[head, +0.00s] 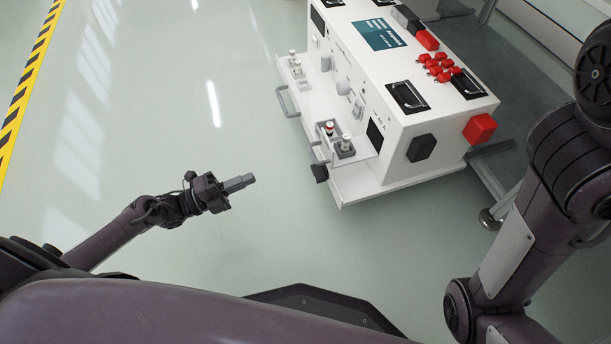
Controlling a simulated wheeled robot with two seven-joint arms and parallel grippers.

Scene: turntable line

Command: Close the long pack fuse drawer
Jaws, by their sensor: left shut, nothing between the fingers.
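The long white pack (372,85) stands at the upper right. On its side facing left, a low white drawer or ledge (300,105) sticks out with small fuse-like parts on it and a grey bar handle (287,101) at its front. Nearer me, a smaller tray (357,153) also sticks out, holding a red-topped part and a dark-based part. I cannot tell which of these is the fuse drawer. My left gripper (241,183) is shut and empty, over the floor to the left of the pack, touching nothing. My right gripper is out of view.
A grey table (510,100) lies behind. The floor left of the pack is clear.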

